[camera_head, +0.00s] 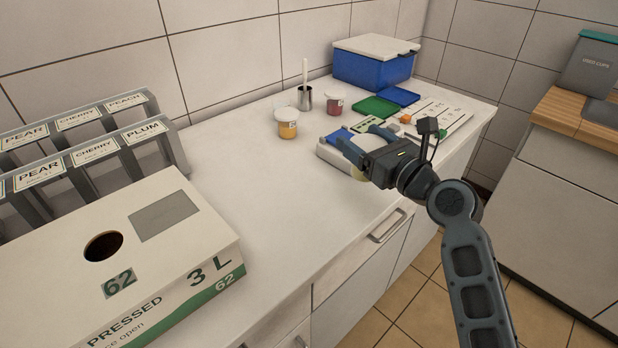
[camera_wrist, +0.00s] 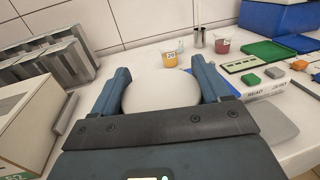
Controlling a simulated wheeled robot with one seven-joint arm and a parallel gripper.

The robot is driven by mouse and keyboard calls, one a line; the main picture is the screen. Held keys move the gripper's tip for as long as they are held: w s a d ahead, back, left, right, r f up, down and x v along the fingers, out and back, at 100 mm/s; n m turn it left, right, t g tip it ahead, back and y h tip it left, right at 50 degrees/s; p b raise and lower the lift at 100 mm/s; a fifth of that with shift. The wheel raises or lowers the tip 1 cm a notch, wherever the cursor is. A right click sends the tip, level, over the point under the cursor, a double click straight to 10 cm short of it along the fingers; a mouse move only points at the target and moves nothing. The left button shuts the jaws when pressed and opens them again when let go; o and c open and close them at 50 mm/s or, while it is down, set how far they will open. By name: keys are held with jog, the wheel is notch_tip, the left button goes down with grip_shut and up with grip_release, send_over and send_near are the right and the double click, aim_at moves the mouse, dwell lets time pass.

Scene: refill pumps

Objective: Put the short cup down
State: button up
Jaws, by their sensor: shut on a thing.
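My gripper (camera_head: 364,143) is shut on the short cup, a pale, rounded cup that fills the space between the two blue fingers in the wrist view (camera_wrist: 160,93).
Two filled cups, one orange (camera_head: 287,128) and one red (camera_head: 335,105), stand behind, with a metal holder (camera_head: 304,100) nearby. Green (camera_head: 376,107) and blue (camera_head: 402,96) trays lie before a blue cooler (camera_head: 372,68). A large box (camera_head: 165,265) and dispenser rack stand left. The counter between is clear.

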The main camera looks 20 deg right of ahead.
jog(key=shift+w+a+f+b, duration=0.25)
jog(key=shift+w+a+f, duration=0.4)
jog(key=shift+a+f, duration=0.7)
jog(key=shift+w+a+f+b, duration=0.2)
jog(key=shift+w+a+f, duration=0.5)
jog(key=shift+a+f, duration=0.7)
jog(key=shift+w+a+f+b, duration=0.25)
jog(key=shift+w+a+f, duration=0.55)
jog(key=shift+f, duration=0.95)
jog(key=shift+s+a, duration=0.1)
jog(key=shift+s, duration=0.1)
jog(key=shift+f, duration=0.15)
jog(key=o, duration=1.4)
